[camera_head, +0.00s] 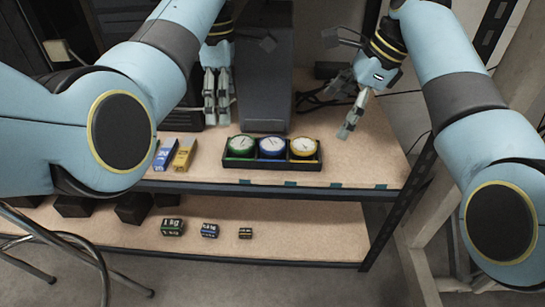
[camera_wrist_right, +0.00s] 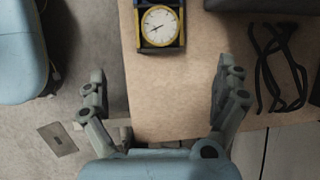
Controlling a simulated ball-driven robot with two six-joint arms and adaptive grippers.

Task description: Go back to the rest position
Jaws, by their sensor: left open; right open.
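My left gripper (camera_head: 217,95) is above the back left of the upper shelf, in front of a dark grey case. It is open and holds nothing. My right gripper (camera_head: 351,118) hangs over the right part of the upper shelf, to the right of the dial tray. In the right wrist view its fingers (camera_wrist_right: 161,92) are spread wide, with nothing between them. The black tray (camera_head: 272,163) holds a green dial (camera_head: 242,146), a blue dial (camera_head: 272,147) and a yellow dial (camera_head: 303,147). The yellow dial also shows in the right wrist view (camera_wrist_right: 160,25).
A blue box (camera_head: 165,154) and a yellow box (camera_head: 184,154) lie left of the tray. The grey case (camera_head: 265,85) stands behind it. Black cables (camera_wrist_right: 280,65) lie at the back right. Weights (camera_head: 172,227) sit on the lower shelf (camera_head: 300,235). A stool (camera_head: 60,250) is at lower left.

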